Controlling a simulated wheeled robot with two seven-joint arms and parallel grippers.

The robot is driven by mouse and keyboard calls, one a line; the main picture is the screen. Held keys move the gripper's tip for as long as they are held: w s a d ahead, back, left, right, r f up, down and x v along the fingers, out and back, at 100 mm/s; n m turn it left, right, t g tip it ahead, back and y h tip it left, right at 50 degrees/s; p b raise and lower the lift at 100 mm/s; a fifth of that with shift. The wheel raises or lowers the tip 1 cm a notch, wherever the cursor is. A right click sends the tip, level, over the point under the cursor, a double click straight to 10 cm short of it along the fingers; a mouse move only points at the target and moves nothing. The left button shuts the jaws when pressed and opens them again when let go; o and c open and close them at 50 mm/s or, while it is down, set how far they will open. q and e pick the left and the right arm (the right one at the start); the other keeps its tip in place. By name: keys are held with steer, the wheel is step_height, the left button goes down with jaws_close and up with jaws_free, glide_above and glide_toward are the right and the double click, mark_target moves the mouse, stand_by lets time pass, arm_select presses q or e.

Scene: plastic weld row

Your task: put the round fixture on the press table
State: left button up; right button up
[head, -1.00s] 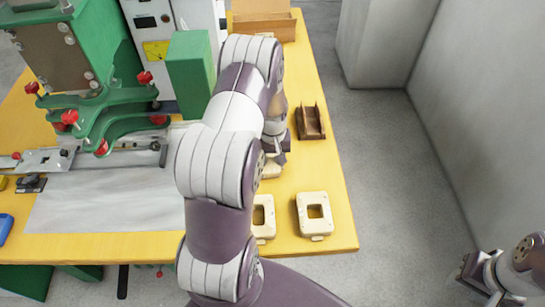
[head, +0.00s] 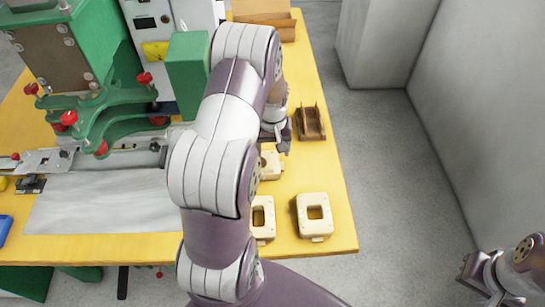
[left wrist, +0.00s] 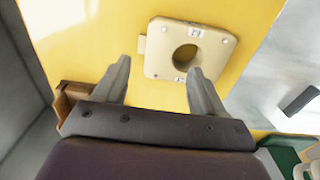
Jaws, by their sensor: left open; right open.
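The round fixture is a cream plate with a round hole. It lies on the yellow table in the left wrist view (left wrist: 160,62), and in the head view (head: 272,166) my left arm partly covers it. My left gripper (head: 284,143) is open just beyond it; in the left wrist view its empty fingers (left wrist: 159,70) point toward the fixture's near edge. The contact there cannot be told. The press table seems to be the grey plate (head: 105,205) before the green press. My right gripper (head: 467,277) is open and empty, off the table at lower right.
A brown holder (head: 310,123) stands near the right edge. The green press (head: 120,115) with red knobs stands at left.

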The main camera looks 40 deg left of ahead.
arm_select(q)
step_height(320, 180, up, 7)
steer(key=s+d+r+m, duration=0.2)
steer(key=s+d+m, duration=0.2)
steer(key=s+d, duration=0.2)
steer(key=s+d+r+m+t, duration=0.1)
steer(key=s+d+m, duration=0.3)
steer(key=d, duration=0.6)
steer(key=shift+s+d+r, duration=0.2)
steer(key=shift+s+r, duration=0.65)
steer(key=shift+s, duration=0.1)
